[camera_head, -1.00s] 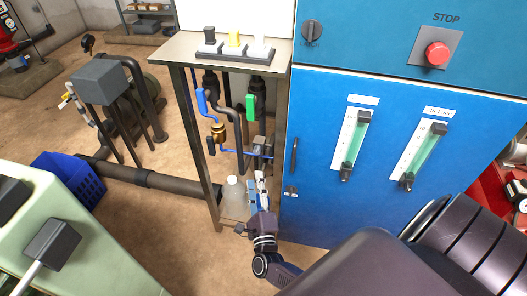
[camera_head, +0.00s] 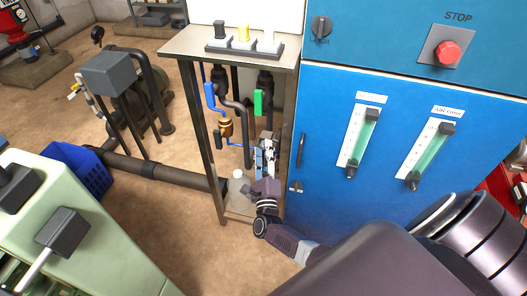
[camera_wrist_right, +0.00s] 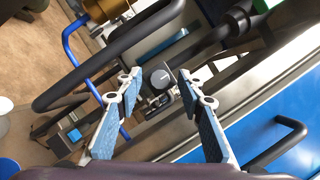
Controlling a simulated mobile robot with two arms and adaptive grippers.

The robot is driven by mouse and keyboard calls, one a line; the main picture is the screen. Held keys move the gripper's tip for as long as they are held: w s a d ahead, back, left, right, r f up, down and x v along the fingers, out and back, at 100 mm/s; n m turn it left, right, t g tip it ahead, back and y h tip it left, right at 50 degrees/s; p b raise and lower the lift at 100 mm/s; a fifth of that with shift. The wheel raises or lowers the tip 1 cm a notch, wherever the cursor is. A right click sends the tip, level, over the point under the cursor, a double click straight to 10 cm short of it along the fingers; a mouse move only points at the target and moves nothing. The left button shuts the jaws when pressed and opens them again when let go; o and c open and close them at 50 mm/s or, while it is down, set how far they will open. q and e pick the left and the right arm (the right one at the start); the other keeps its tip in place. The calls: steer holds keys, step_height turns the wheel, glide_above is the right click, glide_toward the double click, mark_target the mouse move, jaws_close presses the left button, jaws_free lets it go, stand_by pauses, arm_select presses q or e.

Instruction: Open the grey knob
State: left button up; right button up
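The grey knob (camera_wrist_right: 160,76) is a small round dark-grey cap with a light mark on its face, in the right wrist view. It sits on a fitting low among the pipes under the steel table. My right gripper (camera_wrist_right: 159,84) is open, with its blue-padded fingers on either side of the knob in that picture. I see no finger touching the knob; the gap in depth is hard to judge. In the head view the right gripper (camera_head: 267,152) is under the table's right side and largely covers the knob's area. My left gripper is not in view.
Blue-handled (camera_head: 210,95) and green-handled (camera_head: 259,102) valves hang on pipes under the steel table (camera_head: 180,45). The blue cabinet (camera_head: 325,200) with its black door handle (camera_head: 300,150) stands close on the right. A white bottle (camera_head: 238,188) is beside the gripper.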

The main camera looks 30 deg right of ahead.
jaws_close()
steer(key=n+g+y+p, duration=0.1)
steer(key=n+p, duration=0.3)
steer(key=n+g+y+p, duration=0.1)
steer(key=n+p, duration=0.3)
steer(key=p, duration=0.1)
steer(key=r+n+g+p, duration=0.1)
steer(key=n+g+p, duration=0.1)
steer(key=n+p, duration=0.2)
steer(key=shift+r+n+y, duration=0.1)
steer(key=shift+n+y, duration=0.3)
steer(key=n+g+p, duration=0.2)
steer(key=n+p, duration=0.1)
steer(key=shift+a+h, duration=0.15)
steer(key=shift+h, duration=0.15)
steer(key=shift+w+n+g+h+p, duration=0.1)
steer(key=shift+n+g+h+p, duration=0.45)
steer(key=shift+n, duration=0.95)
steer(key=shift+g, duration=0.25)
